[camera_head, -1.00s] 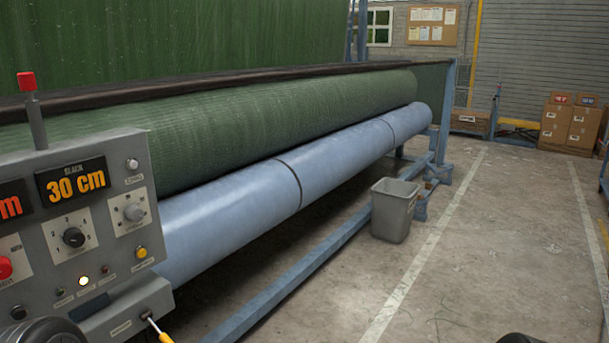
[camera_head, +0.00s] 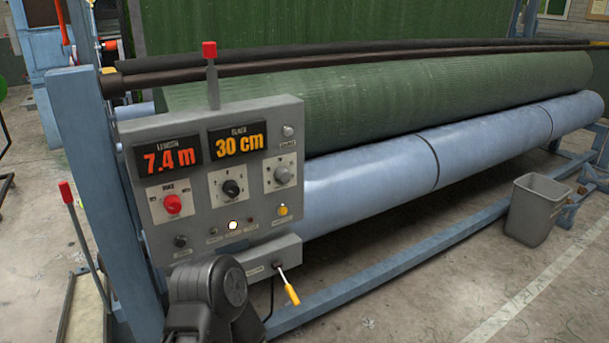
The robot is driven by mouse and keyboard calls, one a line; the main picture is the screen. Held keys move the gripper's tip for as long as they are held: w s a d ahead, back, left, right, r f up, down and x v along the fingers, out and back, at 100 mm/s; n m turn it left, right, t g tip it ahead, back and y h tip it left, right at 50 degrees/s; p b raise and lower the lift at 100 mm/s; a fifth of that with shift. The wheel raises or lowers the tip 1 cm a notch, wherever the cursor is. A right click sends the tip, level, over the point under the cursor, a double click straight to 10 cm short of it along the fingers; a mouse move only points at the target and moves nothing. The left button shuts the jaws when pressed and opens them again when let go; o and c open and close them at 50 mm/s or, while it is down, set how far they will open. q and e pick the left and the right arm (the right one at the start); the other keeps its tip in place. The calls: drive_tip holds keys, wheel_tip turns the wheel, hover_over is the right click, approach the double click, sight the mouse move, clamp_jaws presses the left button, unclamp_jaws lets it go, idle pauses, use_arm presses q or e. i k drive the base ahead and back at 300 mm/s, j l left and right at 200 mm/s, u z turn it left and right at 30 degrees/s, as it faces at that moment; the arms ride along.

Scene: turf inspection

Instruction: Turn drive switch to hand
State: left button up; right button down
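A grey control panel (camera_head: 214,210) stands at the left end of the turf machine. It carries a red knob (camera_head: 172,204) on a white plate, a black knob (camera_head: 231,188) at the middle and a grey knob (camera_head: 282,176) at the right. The small lettering by the knobs is too blurred to tell surely which is the drive switch or where "hand" is. Two displays read 7.4 m (camera_head: 167,160) and 30 cm (camera_head: 238,142). A dark link of my arm rises below the panel and covers part of its lower front. Neither gripper is in view.
A yellow-handled lever (camera_head: 290,291) sticks out below the panel. A red-tipped lever (camera_head: 80,235) stands at the left by a blue post (camera_head: 105,170). A blue roller (camera_head: 385,175) and a grey bin (camera_head: 535,209) are to the right. The floor at front right is clear.

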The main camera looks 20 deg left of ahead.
sight(171, 203)
drive_tip(key=u, duration=1.25)
